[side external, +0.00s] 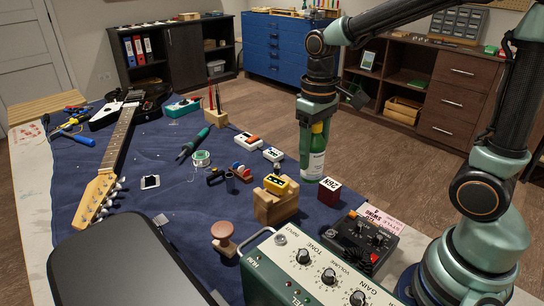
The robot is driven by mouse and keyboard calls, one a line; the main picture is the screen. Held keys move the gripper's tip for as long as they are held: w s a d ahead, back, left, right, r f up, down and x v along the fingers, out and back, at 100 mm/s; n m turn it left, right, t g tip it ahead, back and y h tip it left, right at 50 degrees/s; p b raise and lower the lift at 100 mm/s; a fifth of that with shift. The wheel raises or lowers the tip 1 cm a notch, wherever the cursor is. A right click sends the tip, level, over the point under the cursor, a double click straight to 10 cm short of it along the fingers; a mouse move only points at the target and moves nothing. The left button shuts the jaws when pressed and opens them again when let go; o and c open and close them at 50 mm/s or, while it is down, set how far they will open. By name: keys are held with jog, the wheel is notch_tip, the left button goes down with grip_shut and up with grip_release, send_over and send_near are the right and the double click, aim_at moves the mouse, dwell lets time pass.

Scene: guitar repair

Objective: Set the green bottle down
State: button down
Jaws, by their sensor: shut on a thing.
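The green bottle (312,161) is upright, with a pale label and a yellowish band near its neck. It is at the right part of the blue cloth (180,214), near the cloth's far right edge. My gripper (318,112) comes down from above and is shut on the bottle's upper part, hiding its top. The bottle's base looks very close to the cloth; I cannot tell whether it touches.
A black pedal (358,243) and green amplifier (310,270) are in front. A guitar (118,142) lies left. Open cloth lies mid-left.

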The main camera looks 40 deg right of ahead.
jog(key=a+r+n, duration=0.3)
jog(key=a+r, duration=0.2)
jog(key=shift+w+a+f, duration=0.1)
jog(key=shift+a+f, duration=0.05)
jog(key=shift+f, duration=9.45)
jog(key=shift+f, duration=0.1)
jog(key=shift+c, duration=1)
grip_release()
